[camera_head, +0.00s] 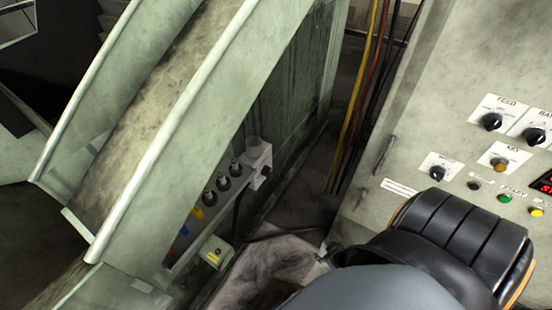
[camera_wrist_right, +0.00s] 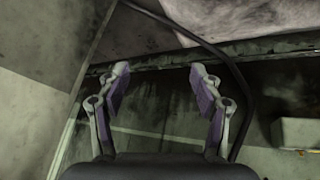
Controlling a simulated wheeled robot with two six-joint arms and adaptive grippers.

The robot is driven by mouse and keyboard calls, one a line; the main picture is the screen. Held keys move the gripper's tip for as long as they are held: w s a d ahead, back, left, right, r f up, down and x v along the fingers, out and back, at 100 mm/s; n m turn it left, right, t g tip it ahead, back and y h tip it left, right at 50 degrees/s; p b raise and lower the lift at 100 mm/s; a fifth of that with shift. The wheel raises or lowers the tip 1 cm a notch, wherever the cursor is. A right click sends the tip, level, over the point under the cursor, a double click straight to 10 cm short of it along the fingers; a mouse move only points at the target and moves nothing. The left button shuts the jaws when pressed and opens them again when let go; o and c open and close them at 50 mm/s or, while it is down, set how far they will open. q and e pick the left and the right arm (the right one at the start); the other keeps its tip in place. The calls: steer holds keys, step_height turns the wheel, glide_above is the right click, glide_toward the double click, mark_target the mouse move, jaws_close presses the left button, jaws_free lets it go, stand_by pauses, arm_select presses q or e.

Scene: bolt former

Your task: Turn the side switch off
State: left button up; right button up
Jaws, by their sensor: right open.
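A small dark switch or knob (camera_head: 265,172) sits on the end of a pale box (camera_head: 256,158) on the machine's side. Its on or off position is too small to tell. Other black rotary switches, including one at the panel's lower left (camera_head: 437,172), are on the upright control panel (camera_head: 405,120); which one is the side switch is not marked. My right gripper (camera_head: 327,256) is mostly hidden behind my own arm at the lower right. In the right wrist view, my right gripper (camera_wrist_right: 160,78) has its fingers spread with nothing between them. My left gripper is not in view.
A sloped pale chute (camera_head: 190,100) fills the left. Yellow, red and black cables (camera_head: 365,90) hang beside the panel. A dark cable (camera_wrist_right: 245,100) runs near the right finger in the wrist view.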

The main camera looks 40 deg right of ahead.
steer(key=w+d+t+b, duration=0.4)
steer(key=w+d+b, duration=0.15)
steer(key=w, duration=0.55)
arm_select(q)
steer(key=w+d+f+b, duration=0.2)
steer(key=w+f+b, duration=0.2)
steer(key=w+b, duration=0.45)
arm_select(e)
steer(key=n+t+y+b, duration=0.2)
steer(key=n+t+y, duration=0.3)
steer(key=t+y, duration=0.3)
glide_toward(267, 172)
arm_select(q)
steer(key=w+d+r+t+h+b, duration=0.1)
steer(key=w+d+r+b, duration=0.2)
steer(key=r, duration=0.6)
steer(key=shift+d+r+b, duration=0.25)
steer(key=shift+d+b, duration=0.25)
steer(key=shift+b, duration=0.1)
arm_select(e)
steer(key=w+a+g, duration=0.1)
steer(key=w, duration=0.7)
steer(key=shift+w+a+f+y, duration=0.3)
steer(key=shift+y, duration=0.1)
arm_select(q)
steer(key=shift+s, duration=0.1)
arm_select(e)
steer(key=c, duration=1.1)
